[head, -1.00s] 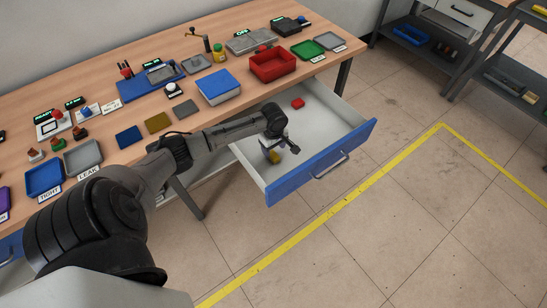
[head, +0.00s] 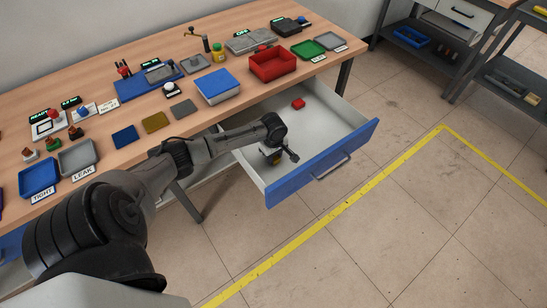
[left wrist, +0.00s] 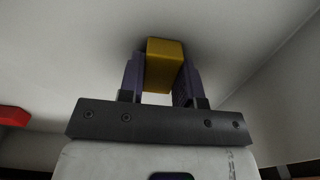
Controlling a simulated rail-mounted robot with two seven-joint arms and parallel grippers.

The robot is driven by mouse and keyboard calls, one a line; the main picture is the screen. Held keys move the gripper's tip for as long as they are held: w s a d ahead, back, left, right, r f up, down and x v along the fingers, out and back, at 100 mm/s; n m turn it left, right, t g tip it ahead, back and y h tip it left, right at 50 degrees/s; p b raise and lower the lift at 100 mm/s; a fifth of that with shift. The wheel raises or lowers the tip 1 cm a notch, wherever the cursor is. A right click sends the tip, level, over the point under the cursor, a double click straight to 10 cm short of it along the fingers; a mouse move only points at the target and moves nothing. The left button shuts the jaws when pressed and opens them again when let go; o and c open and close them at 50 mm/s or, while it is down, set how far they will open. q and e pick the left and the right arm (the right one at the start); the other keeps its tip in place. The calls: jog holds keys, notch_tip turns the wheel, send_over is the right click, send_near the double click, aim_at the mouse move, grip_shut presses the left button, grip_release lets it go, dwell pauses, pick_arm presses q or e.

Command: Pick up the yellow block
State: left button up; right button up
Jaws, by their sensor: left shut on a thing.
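The yellow block (left wrist: 164,62) is between the two fingers of my left gripper (left wrist: 162,80) in the left wrist view, and the fingers are shut on it. In the head view the left gripper (head: 275,158) is down inside the open drawer, near its front left part. Only a small part of the yellow block (head: 277,161) shows there below the wrist. Whether the block touches the drawer floor I cannot tell. My right gripper is not in view.
The open drawer (head: 325,160) has a blue front and pale walls close around the gripper. A red block (head: 298,104) lies at its back; it also shows in the left wrist view (left wrist: 14,116). The table above holds a red bin (head: 274,66), a blue-lidded box (head: 218,86) and several trays.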

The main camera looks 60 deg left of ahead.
pick_arm(q)
jog(key=c, duration=0.3)
jog(key=shift+r, duration=0.1)
